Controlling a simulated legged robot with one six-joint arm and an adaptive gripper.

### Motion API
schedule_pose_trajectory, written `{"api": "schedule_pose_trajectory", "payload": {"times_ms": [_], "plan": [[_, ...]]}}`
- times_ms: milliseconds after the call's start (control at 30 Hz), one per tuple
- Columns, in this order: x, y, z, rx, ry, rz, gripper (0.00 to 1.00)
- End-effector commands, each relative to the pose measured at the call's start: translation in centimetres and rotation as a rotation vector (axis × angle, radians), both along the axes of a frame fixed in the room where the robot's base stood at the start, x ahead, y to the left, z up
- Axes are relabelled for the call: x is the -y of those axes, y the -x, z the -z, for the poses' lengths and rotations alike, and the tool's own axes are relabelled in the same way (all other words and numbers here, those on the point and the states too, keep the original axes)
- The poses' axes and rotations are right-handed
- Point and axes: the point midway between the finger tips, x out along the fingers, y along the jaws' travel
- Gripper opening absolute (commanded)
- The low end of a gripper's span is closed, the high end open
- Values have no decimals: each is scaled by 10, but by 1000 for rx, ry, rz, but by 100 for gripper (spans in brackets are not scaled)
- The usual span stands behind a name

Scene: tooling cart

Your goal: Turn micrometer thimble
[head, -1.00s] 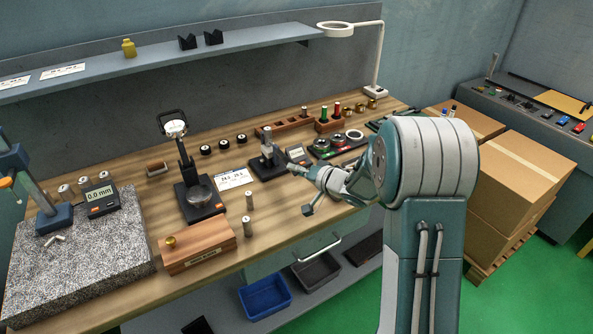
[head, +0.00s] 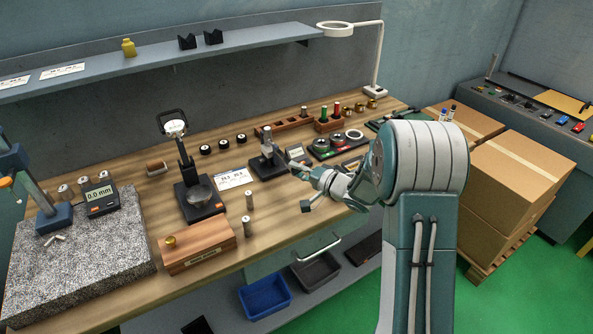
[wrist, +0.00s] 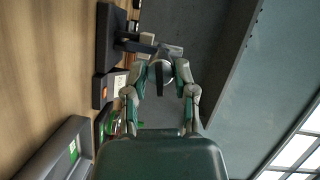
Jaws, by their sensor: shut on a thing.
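The micrometer (head: 268,157) stands in its stand with a dark base (head: 267,170) on the wooden bench, near the middle of the head view. In the wrist view the dark stand base (wrist: 108,38) is at upper left, turned on its side. My gripper (head: 298,170) reaches it from the right. In the wrist view the two fingers of my gripper (wrist: 161,68) are closed around the grey, round micrometer thimble (wrist: 164,72). The fingers hide part of the thimble, and its scale is too small to read.
A small display unit (head: 295,152) stands just behind my gripper. Two small metal cylinders stand in front.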

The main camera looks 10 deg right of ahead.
Motion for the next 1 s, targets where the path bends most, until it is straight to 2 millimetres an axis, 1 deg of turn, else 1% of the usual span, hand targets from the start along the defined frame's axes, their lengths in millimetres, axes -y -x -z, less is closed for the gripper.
{"api": "schedule_pose_trajectory", "payload": {"times_ms": [33,167,200,233,533,633,767,1000], "plan": [[2,0,3,-8,1,7,0],[2,0,3,-9,2,7,0],[3,0,3,-9,2,7,40],[3,0,3,-9,2,7,42],[2,1,2,-5,2,4,42],[7,6,1,-5,3,7,42],[21,23,-1,-5,1,8,42],[54,61,-6,-5,2,10,42]]}}
